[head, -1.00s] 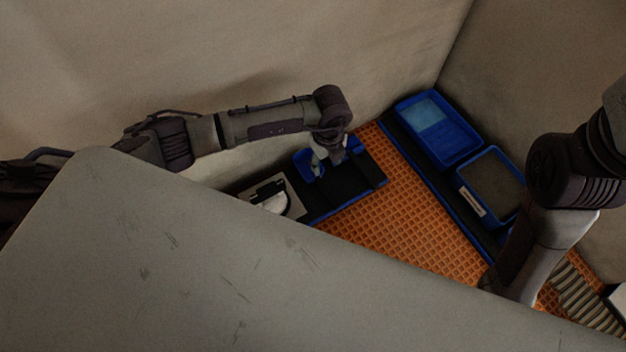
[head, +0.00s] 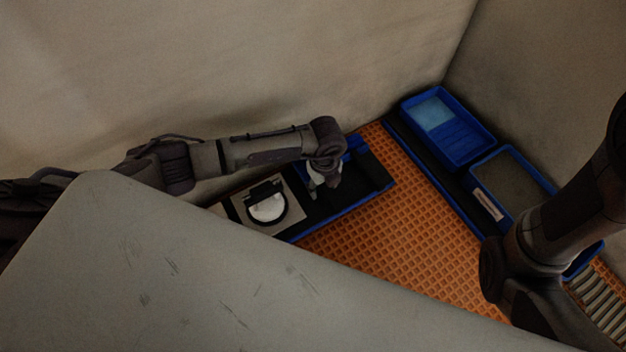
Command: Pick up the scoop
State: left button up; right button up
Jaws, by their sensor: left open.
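I cannot make out a scoop for certain in the head view. My left gripper (head: 320,188) points down over the dark, blue-edged tray (head: 376,172) by the back wall. It is open, and its fingertips are small and dark against the tray. Blue parts show right behind it, partly hidden by my wrist. Left of it, a round white piece (head: 267,208) sits on a pale square plate with a black bar; I cannot tell what it is. My right arm comes in from the right, and its gripper is out of sight.
An orange grid mat (head: 400,250) lies clear between the tray and two blue bins, one with a pale blue inside (head: 463,146) and one with a grey-brown filling (head: 512,172). A large grey panel (head: 200,270) hides the near area. Walls close in behind.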

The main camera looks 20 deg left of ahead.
pick_arm(q)
jog(key=shift+f, duration=0.55)
jog(key=shift+r, duration=0.1)
grip_shut()
